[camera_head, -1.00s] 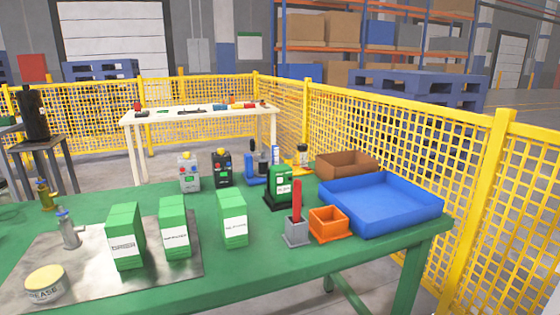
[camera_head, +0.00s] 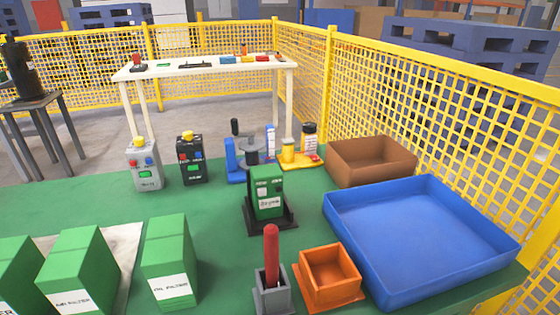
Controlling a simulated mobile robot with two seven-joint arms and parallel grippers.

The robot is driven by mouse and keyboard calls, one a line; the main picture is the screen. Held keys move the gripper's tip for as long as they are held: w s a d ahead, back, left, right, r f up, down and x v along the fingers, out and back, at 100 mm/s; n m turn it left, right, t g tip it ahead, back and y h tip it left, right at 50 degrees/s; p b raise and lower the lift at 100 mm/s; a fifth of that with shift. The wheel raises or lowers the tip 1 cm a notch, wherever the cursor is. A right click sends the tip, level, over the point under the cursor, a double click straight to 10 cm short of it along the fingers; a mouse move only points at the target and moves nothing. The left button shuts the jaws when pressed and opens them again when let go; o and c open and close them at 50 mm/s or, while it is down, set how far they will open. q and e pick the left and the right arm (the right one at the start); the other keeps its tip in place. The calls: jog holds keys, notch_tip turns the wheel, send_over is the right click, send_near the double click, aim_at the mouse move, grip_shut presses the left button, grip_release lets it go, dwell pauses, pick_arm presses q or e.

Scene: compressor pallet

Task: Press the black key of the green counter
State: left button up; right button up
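The green counter (camera_head: 268,192) stands upright on a dark base (camera_head: 271,226) near the middle of the green table. White labels show on its front face. A black key cannot be made out clearly on it at this size. Neither of my grippers is in the head view.
A grey holder (camera_head: 272,295) with a red-handled tool (camera_head: 271,250), an orange bin (camera_head: 329,274), a blue tray (camera_head: 420,240) and a brown box (camera_head: 371,160) stand nearby. Green boxes (camera_head: 170,262) stand front left.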

pick_arm(q)
jog(key=shift+w, duration=0.1)
jog(key=shift+c, duration=0.5)
jog(key=shift+w+d, duration=0.1)
jog(key=shift+d, duration=0.05)
grip_shut()
dwell(0.6)
jog(key=shift+r, duration=0.1)
dwell(0.4)
